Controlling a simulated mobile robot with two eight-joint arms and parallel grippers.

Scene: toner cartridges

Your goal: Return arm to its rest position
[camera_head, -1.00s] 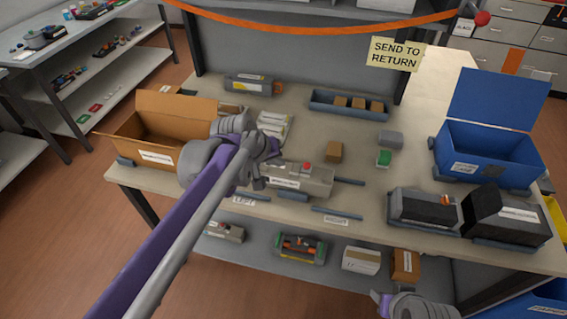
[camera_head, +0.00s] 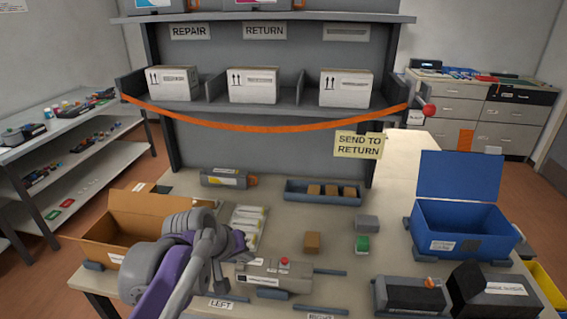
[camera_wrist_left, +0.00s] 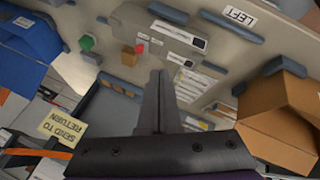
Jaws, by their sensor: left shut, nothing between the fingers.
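My left arm comes in from the bottom left of the head view, with its gripper (camera_head: 220,275) above the bench beside the open cardboard box. In the left wrist view the left gripper's fingers (camera_wrist_left: 158,78) are together with nothing between them. A grey cartridge unit (camera_head: 272,279) with a red knob lies on the bench just right of the gripper. The gripper looks apart from it. The open cardboard box (camera_head: 120,255) is partly hidden behind my arm. My right gripper is not in view.
A blue open bin (camera_head: 462,235) stands at the right, behind dark cartridges (camera_head: 415,296). A blue-grey tray (camera_head: 324,192) with small brown boxes lies at the back. An orange strap (camera_head: 270,129) hangs across the shelf front.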

